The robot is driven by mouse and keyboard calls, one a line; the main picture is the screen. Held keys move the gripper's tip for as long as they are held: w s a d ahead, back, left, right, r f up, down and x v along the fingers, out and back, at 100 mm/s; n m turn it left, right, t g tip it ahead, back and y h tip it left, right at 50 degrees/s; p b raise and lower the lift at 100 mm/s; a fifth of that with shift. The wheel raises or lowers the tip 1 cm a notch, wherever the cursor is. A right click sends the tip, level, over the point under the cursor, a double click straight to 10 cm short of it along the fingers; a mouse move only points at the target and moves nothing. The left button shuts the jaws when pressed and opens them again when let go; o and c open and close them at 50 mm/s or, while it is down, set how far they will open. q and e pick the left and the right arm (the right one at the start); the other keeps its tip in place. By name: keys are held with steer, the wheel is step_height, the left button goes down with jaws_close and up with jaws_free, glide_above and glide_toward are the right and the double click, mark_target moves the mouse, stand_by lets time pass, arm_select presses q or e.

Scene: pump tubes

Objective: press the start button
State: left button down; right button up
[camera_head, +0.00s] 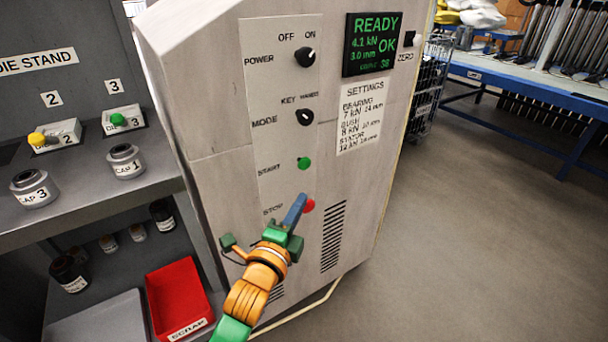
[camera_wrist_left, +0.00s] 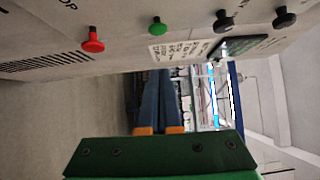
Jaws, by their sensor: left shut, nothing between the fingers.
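The green start button (camera_head: 304,162) sits on the front panel of a light grey cabinet (camera_head: 215,110), beside the label START. It also shows in the left wrist view (camera_wrist_left: 157,26), near the top middle. The red stop button (camera_head: 310,205) is below it, and also shows in the left wrist view (camera_wrist_left: 92,40). My left gripper (camera_head: 298,205) is shut and empty, its blue fingers together, close to the stop button in the head view. In the left wrist view its fingers (camera_wrist_left: 160,90) point past the panel, apart from both buttons. My right gripper is not in view.
Above the start button are the mode knob (camera_head: 304,117) and power knob (camera_head: 305,57). A display (camera_head: 372,44) reads READY and OK. A die stand (camera_head: 95,195) with caps is at left, with a red scrap bin (camera_head: 181,292) below. Floor (camera_head: 480,230) at right is clear.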

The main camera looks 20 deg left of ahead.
arm_select(q)
steer(key=b, duration=0.1)
glide_toward(304, 163)
steer(key=w+d, duration=0.4)
steer(key=shift+w+a+f, duration=0.15)
steer(key=shift+w+a, duration=0.5)
steer(key=shift+a, duration=0.05)
steer(key=shift+w+a+f, duration=0.15)
steer(key=shift+w+a, duration=0.55)
steer(key=shift+a, duration=0.05)
